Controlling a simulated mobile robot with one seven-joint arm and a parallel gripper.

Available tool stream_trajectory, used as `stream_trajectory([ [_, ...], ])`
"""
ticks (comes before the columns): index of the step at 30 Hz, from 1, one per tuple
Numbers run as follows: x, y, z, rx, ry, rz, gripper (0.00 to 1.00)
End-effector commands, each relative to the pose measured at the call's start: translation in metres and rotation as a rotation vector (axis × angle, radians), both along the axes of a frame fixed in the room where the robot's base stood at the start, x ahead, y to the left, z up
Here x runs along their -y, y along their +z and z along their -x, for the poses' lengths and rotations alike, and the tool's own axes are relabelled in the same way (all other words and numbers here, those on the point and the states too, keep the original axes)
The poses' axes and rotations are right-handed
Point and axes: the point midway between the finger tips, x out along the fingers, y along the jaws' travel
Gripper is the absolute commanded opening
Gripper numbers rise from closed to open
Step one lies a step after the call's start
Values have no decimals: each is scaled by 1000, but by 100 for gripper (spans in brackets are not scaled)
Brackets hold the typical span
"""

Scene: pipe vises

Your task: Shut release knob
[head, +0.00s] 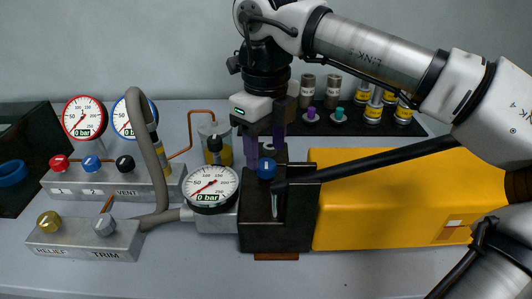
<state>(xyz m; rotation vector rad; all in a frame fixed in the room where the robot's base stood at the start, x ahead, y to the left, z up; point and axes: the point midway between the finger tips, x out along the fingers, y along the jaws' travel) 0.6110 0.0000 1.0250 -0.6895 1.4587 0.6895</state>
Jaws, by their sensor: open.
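A blue knob (266,168) with a white mark stands on top of the black pump block (278,235); I take it to be the release knob. My gripper (265,158) points down over the block from above. Its purple fingers are apart, with the knob between or just in front of them. I cannot tell whether either finger touches the knob. The far side of the knob is hidden. A round gauge (210,187) left of the block reads 0 bar.
A black lever (370,161) runs from the block over the yellow tank (385,205). Left are a grey hose (150,150), a valve manifold (108,187) with red, blue and black knobs, and a RELIEF/TRIM block (85,241). The front table is clear.

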Motion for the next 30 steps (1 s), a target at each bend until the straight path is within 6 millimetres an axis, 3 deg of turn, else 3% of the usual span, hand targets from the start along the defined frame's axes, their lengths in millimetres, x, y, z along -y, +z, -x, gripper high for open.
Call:
stream_trajectory([
  [9,-1,74,-1,2,-1,-1,54],
  [15,-1,104,0,1,0,0,54],
  [30,0,113,0,0,-1,0,54],
])
